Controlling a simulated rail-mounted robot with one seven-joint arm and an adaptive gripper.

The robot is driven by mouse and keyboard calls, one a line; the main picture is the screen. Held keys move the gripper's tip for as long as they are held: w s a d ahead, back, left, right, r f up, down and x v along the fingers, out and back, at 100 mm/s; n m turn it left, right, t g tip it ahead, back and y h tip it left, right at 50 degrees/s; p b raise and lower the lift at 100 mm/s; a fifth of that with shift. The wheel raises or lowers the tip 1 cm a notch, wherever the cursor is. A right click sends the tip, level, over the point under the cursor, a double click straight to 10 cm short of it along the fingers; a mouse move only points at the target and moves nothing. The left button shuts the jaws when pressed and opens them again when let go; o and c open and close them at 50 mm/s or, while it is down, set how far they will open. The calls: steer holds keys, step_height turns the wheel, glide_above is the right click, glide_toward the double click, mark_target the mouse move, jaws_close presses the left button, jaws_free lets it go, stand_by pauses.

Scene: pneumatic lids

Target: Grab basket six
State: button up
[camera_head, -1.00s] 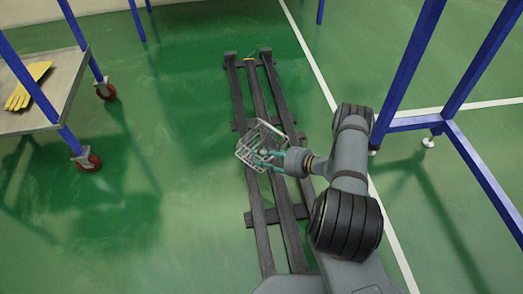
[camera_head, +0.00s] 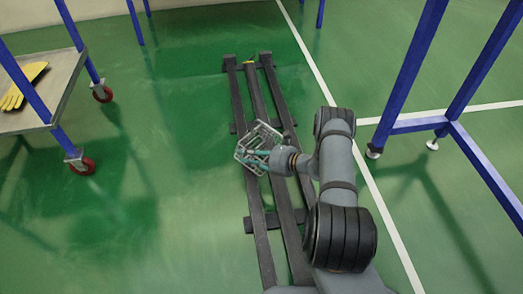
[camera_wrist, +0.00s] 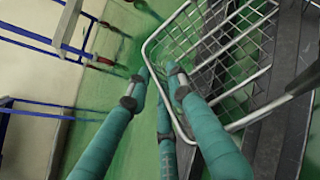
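A wire mesh basket (camera_head: 246,148) sits tilted at the dark rails, near the middle of the head view. In the wrist view the basket (camera_wrist: 228,45) fills the upper right, with a dark handle bar at its right. No number is readable on it. My gripper (camera_head: 256,158) is at the basket's near side. In the wrist view its teal fingers (camera_wrist: 155,78) are apart, with the basket's rim passing between the left and right fingertips. I see no firm grip on the rim; contact is unclear.
Dark parallel rails (camera_head: 262,215) run along the green floor. A blue-framed cart (camera_head: 50,100) with yellow gloves (camera_head: 24,82) stands at left, and a blue frame (camera_head: 415,125) at right. Open floor lies left of the rails.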

jaws_close()
stand_by(0.7)
